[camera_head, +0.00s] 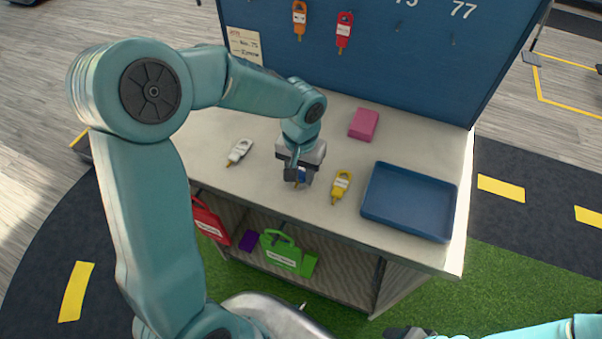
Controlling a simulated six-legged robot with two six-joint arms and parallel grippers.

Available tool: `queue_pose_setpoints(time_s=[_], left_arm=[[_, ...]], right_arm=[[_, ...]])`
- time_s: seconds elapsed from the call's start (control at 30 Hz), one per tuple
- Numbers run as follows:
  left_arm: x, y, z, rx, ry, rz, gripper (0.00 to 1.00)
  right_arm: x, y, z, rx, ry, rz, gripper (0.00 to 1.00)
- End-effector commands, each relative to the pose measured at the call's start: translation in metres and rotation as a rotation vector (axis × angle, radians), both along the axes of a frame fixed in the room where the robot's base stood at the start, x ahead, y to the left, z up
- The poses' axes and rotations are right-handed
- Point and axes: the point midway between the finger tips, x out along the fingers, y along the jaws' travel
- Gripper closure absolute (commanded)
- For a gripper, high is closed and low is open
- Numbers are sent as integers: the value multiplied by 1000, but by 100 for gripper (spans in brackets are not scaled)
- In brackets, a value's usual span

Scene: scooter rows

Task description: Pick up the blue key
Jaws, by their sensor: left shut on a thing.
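The blue key (303,177) is at the middle of the counter, mostly hidden by my left gripper. A little of its blue body and an orange tip show below the jaws. My left gripper (298,174) points down and is shut on the blue key, low over the counter; I cannot tell whether the key still touches the counter. My right arm shows at the bottom right, with a dark end that may be its gripper (410,333) at the frame's lower edge; its jaws cannot be made out.
On the counter (260,205), a white key (239,151) lies left of my gripper and a yellow key (341,186) right. A pink block (363,124) and a blue tray (409,201) stand further right. Orange (299,20) and red (344,32) keys hang on the blue board (400,60).

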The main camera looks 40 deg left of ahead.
Motion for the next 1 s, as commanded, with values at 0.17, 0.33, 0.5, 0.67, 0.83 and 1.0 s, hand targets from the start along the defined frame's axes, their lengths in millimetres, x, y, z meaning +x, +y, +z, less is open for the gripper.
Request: queue_pose_setpoints(time_s=[0.17, 0.33, 0.5, 0.67, 0.83, 1.0], left_arm=[[1, 0, 39, 0, -8, 0, 91], [1, 0, 93, -1, -9, 0, 91], [1, 0, 142, -1, -8, -1, 91], [0, 0, 171, -1, -2, -1, 100], [0, 0, 185, -1, -1, -1, 100], [0, 0, 187, -1, 1, -1, 100]], right_arm=[[0, 0, 0, 0, 0, 0, 42], [0, 0, 0, 0, 0, 0, 42], [0, 0, 2, 0, 0, 0, 42], [0, 0, 4, 0, 0, 0, 42], [0, 0, 5, 0, 0, 0, 42], [0, 0, 5, 0, 0, 0, 42]])
